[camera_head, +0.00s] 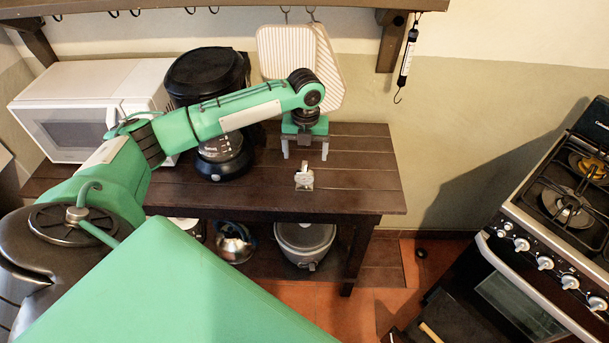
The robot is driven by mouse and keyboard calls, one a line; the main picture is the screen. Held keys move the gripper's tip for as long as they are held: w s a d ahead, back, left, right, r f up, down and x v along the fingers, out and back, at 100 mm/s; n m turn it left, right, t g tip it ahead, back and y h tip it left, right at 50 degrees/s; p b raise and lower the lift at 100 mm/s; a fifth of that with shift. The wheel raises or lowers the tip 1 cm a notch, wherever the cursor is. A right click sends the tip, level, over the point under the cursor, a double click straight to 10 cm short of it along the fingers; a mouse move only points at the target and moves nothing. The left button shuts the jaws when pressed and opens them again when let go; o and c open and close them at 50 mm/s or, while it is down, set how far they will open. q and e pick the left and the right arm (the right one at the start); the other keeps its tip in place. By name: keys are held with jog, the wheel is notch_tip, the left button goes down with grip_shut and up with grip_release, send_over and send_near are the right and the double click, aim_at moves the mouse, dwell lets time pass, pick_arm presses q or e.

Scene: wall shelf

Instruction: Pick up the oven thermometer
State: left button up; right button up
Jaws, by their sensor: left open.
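The oven thermometer (304,179) looks like a small, pale metal piece standing on the dark wooden table (365,190), near its front edge. My left gripper (305,154) is open and points down behind the thermometer in the picture. Its two pale fingers are spread apart with nothing between them. The fingertips look a little above or close to the table top; the exact height cannot be told. The thermometer is apart from the fingers. My right gripper is not in view.
A black coffee maker (222,150) and a white microwave (75,105) stand left on the table. A stove (545,225) stands at the right. The table's right end is clear.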

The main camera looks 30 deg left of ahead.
aim_at(304, 165)
pick_arm(q)
notch_tip(304, 165, down, 4)
jog(key=shift+r, duration=0.25)
jog(key=shift+f+p, duration=0.5)
jog(key=shift+p, duration=0.1)
jog(key=f, duration=0.2)
jog(key=f+p, duration=0.1)
jog(key=shift+w+a+f, duration=0.1)
jog(key=shift+a+f, duration=0.1)
jog(key=shift+f, duration=0.55)
jog(key=shift+c, duration=0.4)
jog(key=c, duration=1)
